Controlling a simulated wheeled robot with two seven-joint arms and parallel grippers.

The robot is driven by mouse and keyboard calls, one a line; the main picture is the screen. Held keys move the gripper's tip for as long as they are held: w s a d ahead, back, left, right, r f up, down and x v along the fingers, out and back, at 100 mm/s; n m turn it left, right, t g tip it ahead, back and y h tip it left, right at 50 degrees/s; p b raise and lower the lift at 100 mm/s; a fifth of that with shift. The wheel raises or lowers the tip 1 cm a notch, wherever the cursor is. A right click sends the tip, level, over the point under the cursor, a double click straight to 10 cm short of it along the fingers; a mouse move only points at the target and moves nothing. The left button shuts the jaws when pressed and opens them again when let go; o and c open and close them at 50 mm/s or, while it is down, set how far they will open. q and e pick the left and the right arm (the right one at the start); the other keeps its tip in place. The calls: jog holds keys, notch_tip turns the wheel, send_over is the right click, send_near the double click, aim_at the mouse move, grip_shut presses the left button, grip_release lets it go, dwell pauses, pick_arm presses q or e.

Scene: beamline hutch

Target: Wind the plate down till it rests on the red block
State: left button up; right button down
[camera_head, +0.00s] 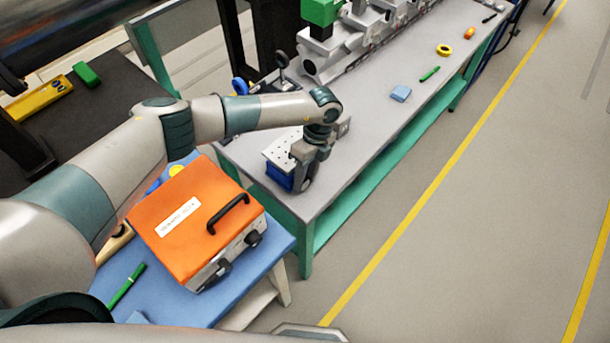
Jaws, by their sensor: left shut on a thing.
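My left arm reaches over the grey bench, and its gripper (303,170) points down at the bench's near end. It is shut on the round grey knob (307,184) at the side of a small stand, and the fingers hide much of that knob. The stand has a perforated light metal plate (280,151) on top and a blue body (280,177) below. The gripper covers the plate's right part. I see no red block; it may be hidden under the plate or behind the gripper. My right gripper is not in view.
An orange case (190,213) with a black handle stands on a blue table (265,262) beneath my left arm. On the bench (375,130) lie a blue block (401,93), a green pen (430,74) and a yellow ring (444,50). The floor at right is clear.

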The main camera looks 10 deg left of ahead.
pick_arm(q)
jog(key=shift+s+a+r+t+h+p, duration=0.1)
jog(key=shift+s+a+t+h+p, duration=0.1)
jog(key=shift+t+h+p, duration=0.45)
jog(key=shift+s+t+h, duration=0.15)
jog(key=shift+t+h, duration=0.2)
jog(key=shift+t, duration=0.3)
jog(key=shift+s+a+f+t+h+b, duration=0.1)
jog(key=shift+t+h+b, duration=0.25)
jog(key=shift+t+b, duration=0.15)
jog(key=shift+s+a+f+t+h+b, duration=0.1)
jog(key=shift+t+h+b, duration=0.3)
jog(key=shift+b, duration=0.1)
jog(key=shift+t, duration=0.3)
jog(key=shift+r, duration=0.1)
